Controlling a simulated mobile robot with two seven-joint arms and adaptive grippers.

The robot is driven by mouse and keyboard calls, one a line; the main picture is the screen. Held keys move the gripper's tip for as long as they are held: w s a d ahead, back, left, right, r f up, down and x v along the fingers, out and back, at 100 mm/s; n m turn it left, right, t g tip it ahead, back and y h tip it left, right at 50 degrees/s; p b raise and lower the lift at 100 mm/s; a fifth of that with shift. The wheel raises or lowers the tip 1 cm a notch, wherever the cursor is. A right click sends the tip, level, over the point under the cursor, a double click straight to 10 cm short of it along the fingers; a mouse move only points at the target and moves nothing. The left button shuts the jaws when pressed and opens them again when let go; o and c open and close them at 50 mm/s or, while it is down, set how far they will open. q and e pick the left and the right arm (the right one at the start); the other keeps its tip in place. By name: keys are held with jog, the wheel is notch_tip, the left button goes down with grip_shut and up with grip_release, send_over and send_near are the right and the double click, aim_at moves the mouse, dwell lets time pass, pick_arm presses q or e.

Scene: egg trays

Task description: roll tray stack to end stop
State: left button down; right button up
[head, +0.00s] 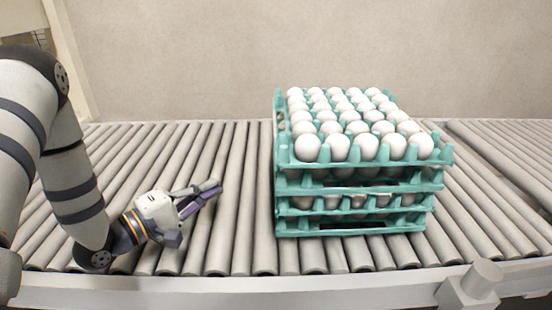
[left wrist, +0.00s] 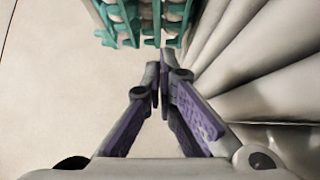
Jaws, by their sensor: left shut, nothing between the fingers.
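A stack of teal egg trays (head: 290,231) stands upright on the roller conveyor, right of the middle in the head view. White eggs (head: 366,147) fill its top tray, and more eggs show between the lower trays. My left gripper (head: 216,189) is shut and empty, left of the stack and low over the rollers, with a gap between its fingertips and the trays. In the left wrist view the shut fingertips (left wrist: 161,74) point at the teal tray edges (left wrist: 132,28). I cannot clearly identify an end stop. My right gripper is not in view.
The roller conveyor (head: 236,217) runs left to right, with bare rollers on both sides of the stack. A plain wall stands behind.

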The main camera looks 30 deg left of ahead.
pick_arm(q)
jog(key=shift+w+d, duration=0.2)
jog(key=shift+w, duration=0.5)
jog(key=shift+w+d+r+b, duration=0.1)
jog(key=shift+w+d+b, duration=0.15)
jog(key=shift+w+d, duration=0.95)
jog(key=shift+w+d+f+b, duration=0.1)
jog(key=shift+w+d+b, duration=0.3)
jog(key=shift+w, duration=1.5)
jog(key=shift+w+d+r+b, duration=0.15)
jog(key=shift+w+d, duration=0.8)
jog(key=shift+w, duration=0.6)
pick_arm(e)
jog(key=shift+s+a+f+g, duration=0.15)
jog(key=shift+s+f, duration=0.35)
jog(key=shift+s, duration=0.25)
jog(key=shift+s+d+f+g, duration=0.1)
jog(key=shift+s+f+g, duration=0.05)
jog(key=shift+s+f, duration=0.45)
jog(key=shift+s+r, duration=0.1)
